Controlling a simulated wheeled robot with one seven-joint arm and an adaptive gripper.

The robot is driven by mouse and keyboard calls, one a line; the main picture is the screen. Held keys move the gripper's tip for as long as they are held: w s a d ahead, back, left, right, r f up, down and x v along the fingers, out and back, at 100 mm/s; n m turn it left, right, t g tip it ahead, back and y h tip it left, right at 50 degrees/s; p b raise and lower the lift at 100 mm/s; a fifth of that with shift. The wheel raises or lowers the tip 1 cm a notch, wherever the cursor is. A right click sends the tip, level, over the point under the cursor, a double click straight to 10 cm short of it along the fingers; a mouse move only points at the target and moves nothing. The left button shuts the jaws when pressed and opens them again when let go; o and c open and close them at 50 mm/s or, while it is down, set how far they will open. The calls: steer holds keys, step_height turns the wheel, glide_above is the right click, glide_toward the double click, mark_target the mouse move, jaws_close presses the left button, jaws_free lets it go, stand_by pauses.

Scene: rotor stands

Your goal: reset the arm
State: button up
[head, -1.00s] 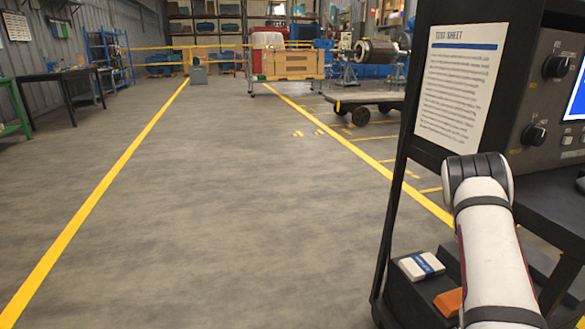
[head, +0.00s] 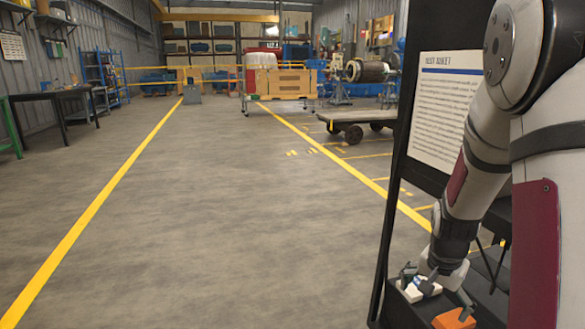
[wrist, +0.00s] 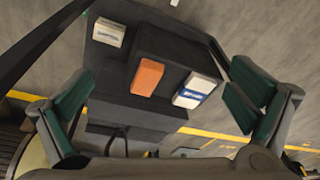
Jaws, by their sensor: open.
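My arm (head: 470,180) stands at the right of the head view, bent and reaching down. My gripper (head: 443,288) is low, over the black shelf at the foot of the dark stand. In the wrist view my gripper (wrist: 160,110) is open, its green-padded fingers wide apart with nothing between them touching. Beyond and between the fingers lie an orange block (wrist: 147,77), a white block with a blue band (wrist: 194,91) and a whitish lettered block (wrist: 109,32). In the head view the orange block (head: 455,319) shows at the bottom edge, partly hidden.
The dark stand (head: 398,125) with its test sheet (head: 445,105) rises close beside my arm. A flat cart (head: 357,116) and a crate on a trolley (head: 280,84) stand farther back. The floor (head: 210,200) between the yellow lines is clear.

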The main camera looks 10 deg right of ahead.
steer(key=s+a+r+n+y, duration=0.1)
steer(key=s+a+r+n, duration=0.2)
steer(key=s+a+r, duration=0.35)
steer(key=s+a+r+n+y, duration=0.1)
steer(key=s+a+r+n, duration=0.25)
steer(key=a+r, duration=0.45)
steer(key=s+a+r+n+g+b, duration=0.1)
steer(key=s+a+n, duration=0.25)
steer(key=s, duration=0.55)
steer(key=s+a+r+n+b, duration=0.15)
steer(key=s+a, duration=0.25)
steer(key=s, duration=0.5)
step_height(320, 180, up, 36)
steer(key=t+p, duration=0.3)
steer(key=p, duration=3.2)
steer(key=shift+w+d+f+n+t, duration=0.2)
steer(key=shift+w+n+t, duration=0.1)
steer(key=shift+n, duration=0.15)
steer(key=shift+c, duration=0.6)
